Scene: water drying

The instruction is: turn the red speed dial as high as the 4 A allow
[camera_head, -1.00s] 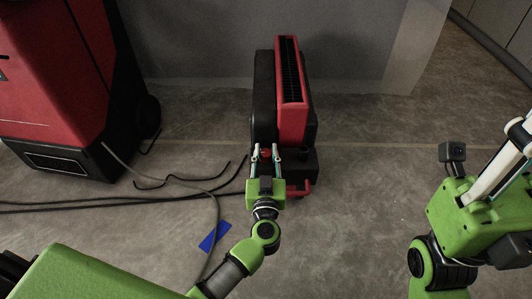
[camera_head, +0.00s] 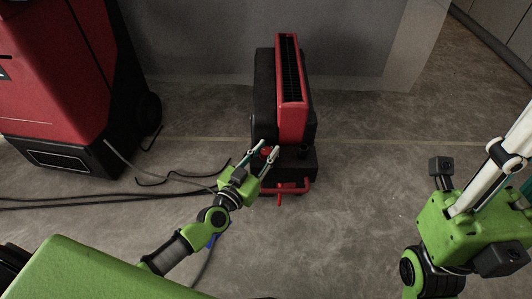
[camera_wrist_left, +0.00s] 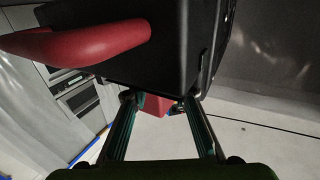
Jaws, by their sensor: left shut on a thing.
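The red dial (camera_wrist_left: 157,107) shows between my left fingertips in the left wrist view, low on the black housing (camera_wrist_left: 150,60). It belongs to the red and black machine (camera_head: 290,110) on the floor in the head view. My left gripper (camera_head: 268,147) is at the machine's near left side, slanted, and shut on the dial. The fingers hide part of the dial, and I see no marks on it. No current reading is legible. My right gripper (camera_head: 490,190) is raised at the right edge, away from the machine; its fingertips are not clearly seen.
A larger red and black machine (camera_head: 60,90) stands at the left. Dark cables (camera_head: 100,207) and a grey hose (camera_head: 160,172) lie on the floor beside my left arm. A red tube handle (camera_wrist_left: 80,42) juts from the housing. The floor right of the machine is clear.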

